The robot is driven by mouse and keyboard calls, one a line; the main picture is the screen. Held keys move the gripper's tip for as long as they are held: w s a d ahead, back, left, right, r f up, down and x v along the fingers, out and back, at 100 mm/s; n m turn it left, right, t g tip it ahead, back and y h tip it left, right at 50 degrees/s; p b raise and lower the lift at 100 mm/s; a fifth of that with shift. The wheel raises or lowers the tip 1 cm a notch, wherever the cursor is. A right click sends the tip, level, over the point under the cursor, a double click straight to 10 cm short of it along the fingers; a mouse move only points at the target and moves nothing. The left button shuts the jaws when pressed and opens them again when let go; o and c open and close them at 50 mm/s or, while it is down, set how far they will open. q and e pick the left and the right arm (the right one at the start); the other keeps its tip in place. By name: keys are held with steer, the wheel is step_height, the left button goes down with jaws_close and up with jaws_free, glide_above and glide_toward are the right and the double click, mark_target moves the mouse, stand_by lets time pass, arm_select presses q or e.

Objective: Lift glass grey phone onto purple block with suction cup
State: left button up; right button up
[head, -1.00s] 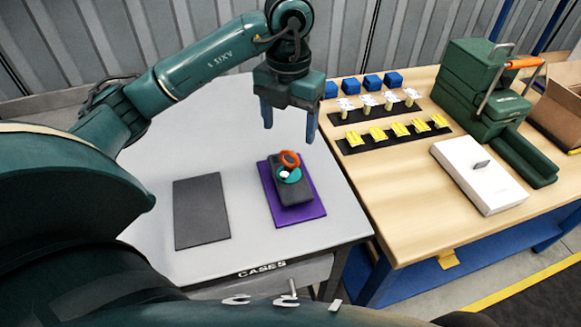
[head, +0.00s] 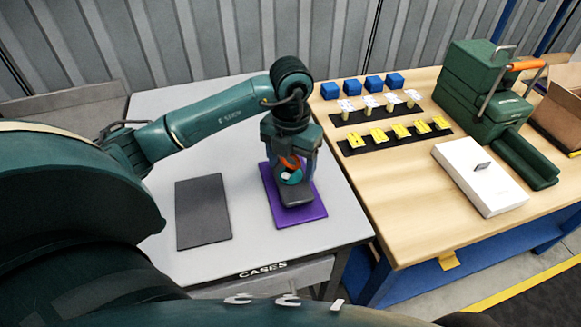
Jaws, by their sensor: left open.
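The dark grey phone (head: 296,198) lies on the flat purple block (head: 311,214) on the grey table. The suction cup (head: 292,178), teal with an orange ring handle, sits on top of the phone. My left gripper (head: 291,170) is open and points down, with its fingers on either side of the suction cup's handle. I cannot tell whether the fingers touch it. The gripper hides the far end of the phone and part of the block. My right gripper is not in view.
A flat dark slab (head: 203,212) lies left of the purple block on the grey table (head: 190,262).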

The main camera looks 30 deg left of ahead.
arm_select(q)
steer(key=shift+c, duration=0.6)
steer(key=c, duration=1)
steer(key=shift+r, duration=0.1)
step_height(320, 180, up, 5)
steer(key=shift+w+f+b, duration=0.1)
steer(key=shift+b, duration=0.2)
step_height(320, 180, up, 6)
steer(key=shift+r+p, duration=0.25)
steer(key=shift+p, duration=0.7)
steer(key=shift+r+p, duration=1.55)
steer(key=shift+r, duration=1.25)
